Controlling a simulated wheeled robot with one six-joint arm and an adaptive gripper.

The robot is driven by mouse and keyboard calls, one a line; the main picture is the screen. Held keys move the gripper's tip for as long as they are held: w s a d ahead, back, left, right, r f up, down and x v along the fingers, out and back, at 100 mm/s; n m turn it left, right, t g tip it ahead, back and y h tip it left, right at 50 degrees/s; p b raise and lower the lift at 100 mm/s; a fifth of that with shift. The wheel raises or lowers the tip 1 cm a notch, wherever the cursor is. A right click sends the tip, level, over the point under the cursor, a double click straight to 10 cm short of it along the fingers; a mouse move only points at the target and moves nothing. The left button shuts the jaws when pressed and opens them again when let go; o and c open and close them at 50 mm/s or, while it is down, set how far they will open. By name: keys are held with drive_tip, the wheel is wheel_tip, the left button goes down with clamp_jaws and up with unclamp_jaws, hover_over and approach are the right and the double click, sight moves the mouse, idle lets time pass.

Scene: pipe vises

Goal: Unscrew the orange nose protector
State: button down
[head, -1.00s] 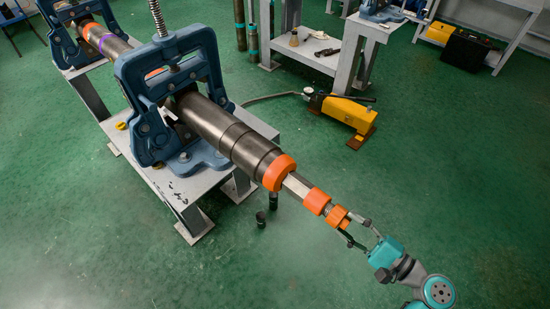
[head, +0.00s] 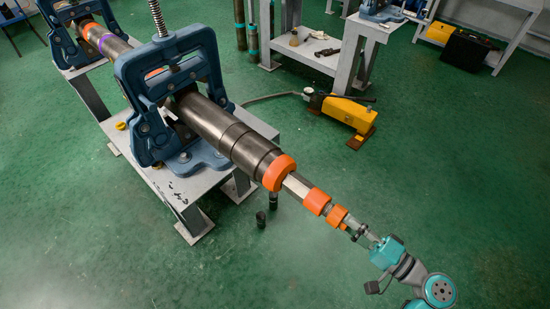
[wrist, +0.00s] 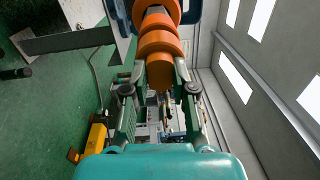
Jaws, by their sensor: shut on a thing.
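The orange nose protector (head: 337,215) sits at the near end of a thin steel rod that sticks out of the clamped pipe (head: 225,135). My gripper (head: 350,226) is at its end, with the fingers in line with the rod. In the wrist view the protector (wrist: 160,70) lies between the two fingertips, and my gripper (wrist: 160,78) is shut on it from both sides. The threads are hidden, so I cannot tell how far it is unscrewed.
Another orange piece (head: 316,201) and a larger orange ring (head: 279,172) sit farther up the rod and pipe. A blue vise (head: 180,90) holds the pipe on a grey stand. A yellow pump (head: 347,110) stands on the green floor. The floor around my arm is clear.

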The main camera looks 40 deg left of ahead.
drive_tip(key=shift+f+n, duration=0.1)
drive_tip(key=shift+n, duration=3.8)
drive_tip(key=shift+g, duration=0.3)
drive_tip(key=n, duration=1.4)
drive_tip(key=shift+f+n+h, duration=0.1)
drive_tip(key=shift+n+h, duration=0.2)
drive_tip(key=c, duration=1)
unclamp_jaws()
